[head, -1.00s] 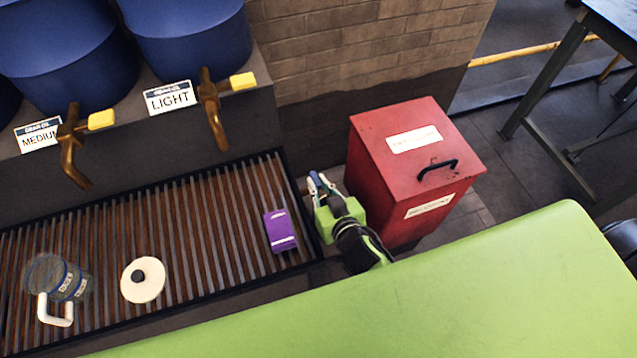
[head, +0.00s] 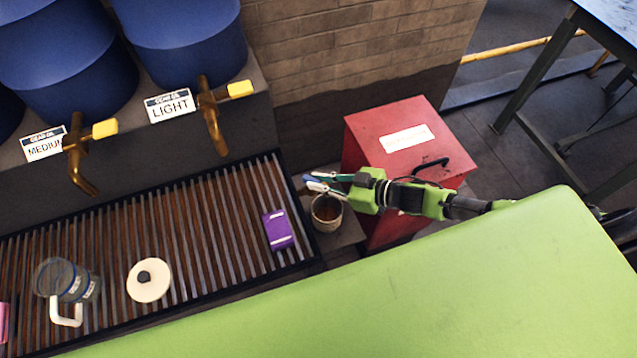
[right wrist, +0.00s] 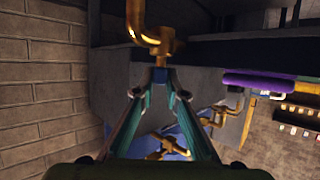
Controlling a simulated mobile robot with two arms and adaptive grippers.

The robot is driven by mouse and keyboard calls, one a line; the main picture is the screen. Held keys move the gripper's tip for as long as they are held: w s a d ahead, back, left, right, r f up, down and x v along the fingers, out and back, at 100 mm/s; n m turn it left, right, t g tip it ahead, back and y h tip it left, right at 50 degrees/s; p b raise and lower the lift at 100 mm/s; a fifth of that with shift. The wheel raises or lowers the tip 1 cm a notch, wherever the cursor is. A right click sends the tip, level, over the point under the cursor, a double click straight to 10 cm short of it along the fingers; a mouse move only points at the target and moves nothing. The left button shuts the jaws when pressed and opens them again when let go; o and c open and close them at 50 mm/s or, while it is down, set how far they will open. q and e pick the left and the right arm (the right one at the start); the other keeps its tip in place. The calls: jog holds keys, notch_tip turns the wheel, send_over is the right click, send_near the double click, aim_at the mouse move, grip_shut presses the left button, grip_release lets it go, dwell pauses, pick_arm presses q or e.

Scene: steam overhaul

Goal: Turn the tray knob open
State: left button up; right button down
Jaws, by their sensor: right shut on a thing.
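The drain tray (head: 215,235) is a dark slatted grate under the taps. The tray knob (right wrist: 160,75) is a small blue handle on a brass pipe fitting (right wrist: 160,45), seen in the right wrist view. My right gripper (head: 312,182) reaches in from the right, just beyond the tray's right edge. Its teal fingers are shut on the knob, and they largely cover it in the head view. In the right wrist view the fingertips (right wrist: 160,85) meet at the blue handle. My left gripper is not in view.
A small round container (head: 327,222) stands below my right gripper. A red bin (head: 385,125) stands behind the arm. A purple block (head: 278,230), a white lid (head: 148,297) and a clear jug (head: 62,280) sit on the grate. Brass taps (head: 212,115) hang above.

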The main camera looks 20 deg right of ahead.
jog(key=shift+w+d+f+n+g+y+b, duration=0.1)
jog(key=shift+w+d+n+g+y+b, duration=0.1)
jog(key=shift+n+g+y+b, duration=0.2)
jog(key=shift+w+d+n+g+y+b, duration=0.1)
jog(key=shift+w+n+g+y+b, duration=0.15)
jog(key=shift+n+g, duration=0.25)
jog(key=n+g+b, duration=0.1)
jog(key=g+b, duration=0.1)
jog(key=n+g+y+b, duration=0.1)
jog(key=n+b, duration=0.1)
jog(key=n+g+y+b, duration=0.1)
jog(key=n+g+b, duration=0.1)
jog(key=shift+w+f+g+b, duration=0.1)
jog(key=shift+w+g+b, duration=0.2)
jog(key=shift+w+b, duration=0.05)
jog(key=shift+r+n+g+y+b, duration=0.2)
jog(key=shift+n+g+y+b, duration=0.15)
jog(key=shift+n+g+b, duration=0.6)
jog(key=shift+r, duration=0.1)
jog(key=c, duration=2)
grip_release()
jog(key=shift+w+a, duration=0.1)
jog(key=shift+c, duration=0.2)
